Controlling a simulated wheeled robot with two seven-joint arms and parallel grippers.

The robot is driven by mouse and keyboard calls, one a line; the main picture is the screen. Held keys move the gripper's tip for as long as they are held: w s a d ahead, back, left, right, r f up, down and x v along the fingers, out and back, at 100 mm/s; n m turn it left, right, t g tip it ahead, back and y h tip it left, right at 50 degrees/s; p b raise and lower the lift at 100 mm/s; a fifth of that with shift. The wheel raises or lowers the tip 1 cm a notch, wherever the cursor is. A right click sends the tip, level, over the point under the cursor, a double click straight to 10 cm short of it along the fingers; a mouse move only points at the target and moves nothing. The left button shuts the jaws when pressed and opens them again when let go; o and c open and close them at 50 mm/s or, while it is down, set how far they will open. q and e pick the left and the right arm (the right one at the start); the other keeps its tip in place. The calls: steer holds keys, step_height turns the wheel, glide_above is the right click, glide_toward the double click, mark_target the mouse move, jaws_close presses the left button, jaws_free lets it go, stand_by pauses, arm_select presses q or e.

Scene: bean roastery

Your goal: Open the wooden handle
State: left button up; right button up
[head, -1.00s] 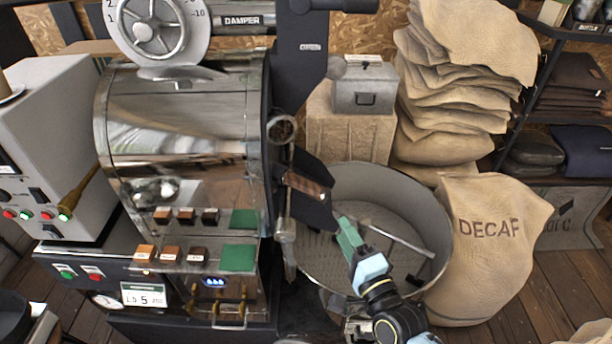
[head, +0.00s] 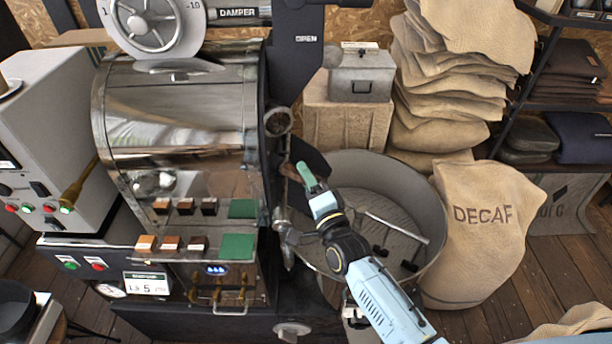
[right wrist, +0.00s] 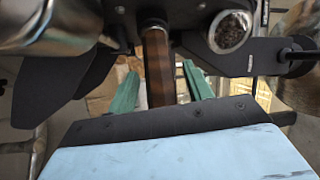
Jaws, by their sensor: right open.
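The wooden handle (right wrist: 157,66) is a brown faceted grip on the front of the roaster (head: 180,110). In the right wrist view it stands upright between the two green fingers of my right gripper (right wrist: 161,88), with gaps on both sides. My right gripper is open and holds nothing. In the head view the right gripper (head: 306,174) is at the roaster's front face beside a dark plate (head: 308,155), and the handle is mostly hidden there. My left gripper is not in view.
The round cooling tray (head: 415,193) lies below and beyond my right arm, with a stirring arm inside. A DECAF sack (head: 485,230) stands right of it. A grey metal box (head: 362,77) sits on a crate behind. A dark chute plate (right wrist: 65,85) is close left of the fingers.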

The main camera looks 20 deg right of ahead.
steer(key=shift+w, duration=0.4)
steer(key=shift+c, duration=0.2)
jaws_close()
